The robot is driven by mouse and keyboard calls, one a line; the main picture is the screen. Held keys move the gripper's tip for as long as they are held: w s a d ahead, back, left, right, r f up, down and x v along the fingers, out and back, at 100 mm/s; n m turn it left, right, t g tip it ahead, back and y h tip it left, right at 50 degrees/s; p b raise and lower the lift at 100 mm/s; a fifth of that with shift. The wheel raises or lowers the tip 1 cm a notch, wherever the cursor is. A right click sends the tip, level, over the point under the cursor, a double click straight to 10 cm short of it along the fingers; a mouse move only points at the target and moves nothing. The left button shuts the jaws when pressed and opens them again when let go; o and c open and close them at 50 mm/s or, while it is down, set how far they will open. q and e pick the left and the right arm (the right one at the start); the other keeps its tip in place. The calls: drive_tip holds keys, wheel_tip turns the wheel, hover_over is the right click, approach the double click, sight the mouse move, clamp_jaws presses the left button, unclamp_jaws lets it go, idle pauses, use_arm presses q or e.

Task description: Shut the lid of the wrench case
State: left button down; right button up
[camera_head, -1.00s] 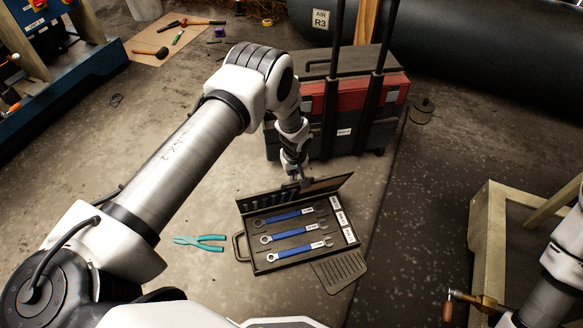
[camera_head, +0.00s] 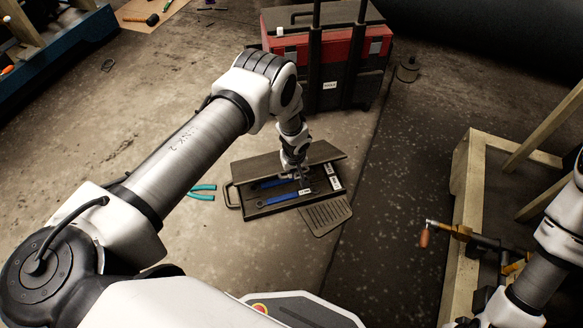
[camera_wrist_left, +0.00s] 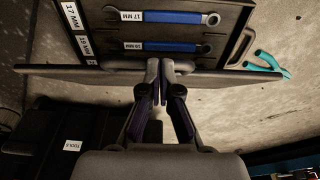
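The wrench case (camera_head: 262,213) lies on the floor. Its lid (camera_head: 262,165) is raised on the far side and leans forward over the tray. Blue-handled wrenches (camera_head: 283,199) lie inside; the lid partly hides them. In the left wrist view, the lid (camera_wrist_left: 80,73) appears as a thin dark strip, with wrenches (camera_wrist_left: 172,17) beyond it. My left gripper (camera_head: 303,184) is at the lid; in its wrist view the fingers (camera_wrist_left: 159,72) are together at the lid edge, with nothing seen between them. My right arm shows at the right; its gripper is out of view.
A red and black toolbox (camera_head: 345,75) stands behind the case. Teal pliers (camera_head: 202,192) lie left of it, and a slotted dark plate (camera_head: 325,216) lies at its front right. A wooden frame (camera_head: 462,190) with a brass fitting (camera_head: 455,231) stands at the right.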

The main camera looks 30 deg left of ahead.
idle(0.4)
use_arm(q)
wheel_tip(320, 180, up, 12)
drive_tip(key=s+d, duration=0.1)
drive_tip(key=shift+s+d, duration=0.15)
drive_tip(key=shift+s, duration=0.05)
drive_tip(key=shift+f, duration=0.1)
